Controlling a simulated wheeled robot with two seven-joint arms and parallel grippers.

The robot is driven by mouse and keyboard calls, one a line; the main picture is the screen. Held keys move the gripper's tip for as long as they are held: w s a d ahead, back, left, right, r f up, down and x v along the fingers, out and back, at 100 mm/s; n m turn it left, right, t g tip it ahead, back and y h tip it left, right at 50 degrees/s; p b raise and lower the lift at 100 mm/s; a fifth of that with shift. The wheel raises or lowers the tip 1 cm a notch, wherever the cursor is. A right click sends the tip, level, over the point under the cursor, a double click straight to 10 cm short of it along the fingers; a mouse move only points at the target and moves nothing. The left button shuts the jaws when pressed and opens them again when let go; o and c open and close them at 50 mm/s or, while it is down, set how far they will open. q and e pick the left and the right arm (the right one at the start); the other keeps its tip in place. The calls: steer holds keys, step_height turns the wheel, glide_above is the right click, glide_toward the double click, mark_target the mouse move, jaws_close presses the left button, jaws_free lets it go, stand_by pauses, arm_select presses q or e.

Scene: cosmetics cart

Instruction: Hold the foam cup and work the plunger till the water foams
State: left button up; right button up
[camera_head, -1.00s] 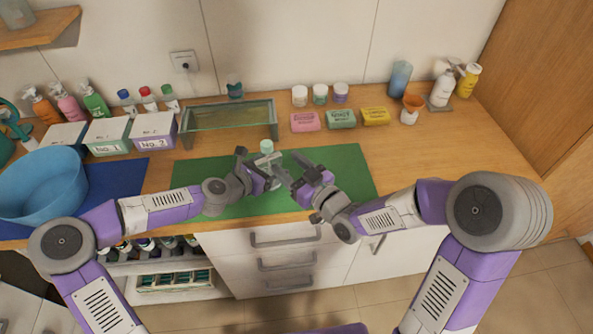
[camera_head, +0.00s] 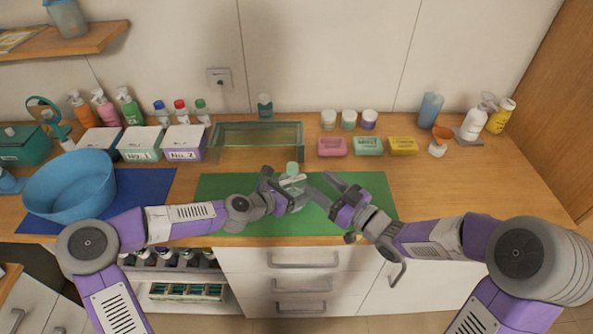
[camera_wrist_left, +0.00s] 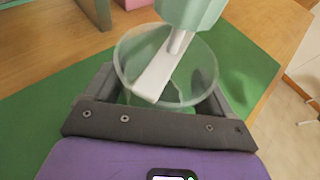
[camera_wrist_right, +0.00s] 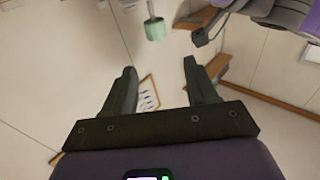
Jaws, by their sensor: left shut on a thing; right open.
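The foam cup (camera_wrist_left: 205,75) is clear, with a mint-green plunger top (camera_wrist_left: 190,12) and a pale rod reaching down inside it. In the head view the cup's green top (camera_head: 292,168) shows above the green mat (camera_head: 380,185). My left gripper (camera_head: 285,194) is shut around the cup's sides. My right gripper (camera_head: 318,184) is open and empty, just right of the cup and apart from the top. I cannot tell whether there is foam.
A glass-topped stand (camera_head: 257,135) is behind the mat. Soap bars (camera_head: 368,146) and small jars (camera_head: 348,120) stand at the back right. A blue basin (camera_head: 70,190) is at the left on a blue mat (camera_head: 150,185). The counter right of the green mat is clear.

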mark_target(293, 165)
steer(key=w+a+g, duration=0.1)
steer(key=w+a, duration=0.1)
steer(key=w+a+f+n+g+y, duration=0.1)
steer(key=w+a, duration=0.2)
steer(key=w+a+n+g, duration=0.1)
steer(key=w+a, duration=0.1)
steer(key=shift+w+a+f+y, duration=0.2)
steer(key=shift+w+a+y, duration=0.1)
steer(key=shift+w+y, duration=0.1)
stand_by(0.3)
jaws_close()
